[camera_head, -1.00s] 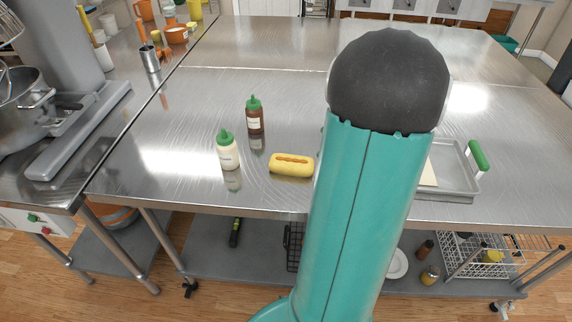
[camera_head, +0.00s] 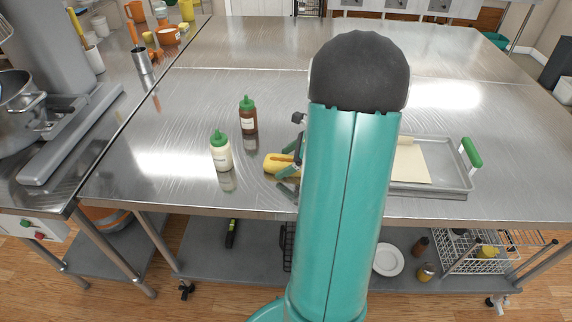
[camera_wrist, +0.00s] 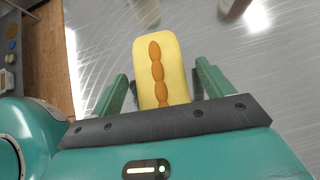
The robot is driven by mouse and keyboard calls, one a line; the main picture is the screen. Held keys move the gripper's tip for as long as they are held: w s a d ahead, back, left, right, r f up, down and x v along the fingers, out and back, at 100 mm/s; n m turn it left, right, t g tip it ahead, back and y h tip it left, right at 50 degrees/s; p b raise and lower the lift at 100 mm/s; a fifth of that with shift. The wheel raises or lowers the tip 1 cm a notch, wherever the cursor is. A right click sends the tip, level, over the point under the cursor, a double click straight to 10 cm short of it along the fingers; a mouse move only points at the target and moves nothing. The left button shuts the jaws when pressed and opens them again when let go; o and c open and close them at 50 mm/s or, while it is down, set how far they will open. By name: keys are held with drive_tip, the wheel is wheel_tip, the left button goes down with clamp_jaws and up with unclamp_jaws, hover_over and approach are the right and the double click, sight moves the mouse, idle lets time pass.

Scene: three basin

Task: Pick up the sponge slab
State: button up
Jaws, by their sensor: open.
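A yellow, rounded slab (camera_head: 276,163) with a wavy orange strip on top lies on the steel table and looks like a hot dog in a bun. In the wrist view the yellow slab (camera_wrist: 147,50) lies lengthwise between my gripper's (camera_wrist: 162,85) two green fingers, with gaps on both sides. My gripper is open; contact with the slab cannot be seen. In the head view my arm hides part of my gripper (camera_head: 292,160) and the slab's right end. A flat cream sheet (camera_head: 414,166) lies on a grey tray (camera_head: 455,178). I cannot tell which is the sponge slab.
A white bottle (camera_head: 222,156) and a brown bottle (camera_head: 248,122), both green-capped, stand left of the yellow slab. A mixer (camera_head: 70,130) stands on the left counter. The back of the steel table (camera_head: 240,45) is clear. The front edge is close to the slab.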

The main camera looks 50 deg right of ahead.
drive_tip(key=shift+w+a+f, duration=0.1)
drive_tip(key=shift+w+f, duration=0.05)
drive_tip(key=c, duration=1.1)
